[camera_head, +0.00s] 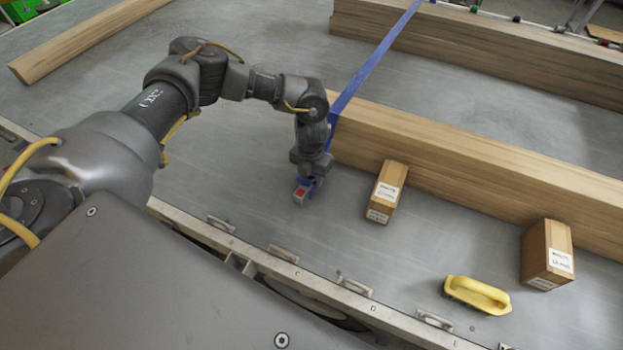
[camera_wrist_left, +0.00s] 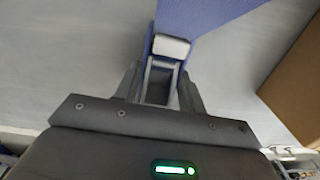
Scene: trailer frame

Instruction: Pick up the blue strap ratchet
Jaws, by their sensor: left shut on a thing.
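The blue strap (camera_head: 372,72) runs over the wooden beams and down toward the trailer bed. Its ratchet (camera_head: 299,195), with a red and grey end, shows just below my left gripper (camera_head: 308,180). In the left wrist view the ratchet (camera_wrist_left: 170,47) has a pale grey handle and sits between the two fingers of my left gripper (camera_wrist_left: 160,85). The gripper is shut on it. The blue strap (camera_wrist_left: 205,14) leads away at the top of that view. Part of the ratchet is hidden by the fingers. My right gripper is not in view.
A long wooden beam (camera_head: 470,165) lies right of the gripper, with another stack (camera_head: 480,50) behind. Two labelled wooden blocks (camera_head: 387,190) (camera_head: 546,255) stand before the beam. A yellow-handled tool (camera_head: 477,294) lies on the bed near the metal side rail (camera_head: 300,278).

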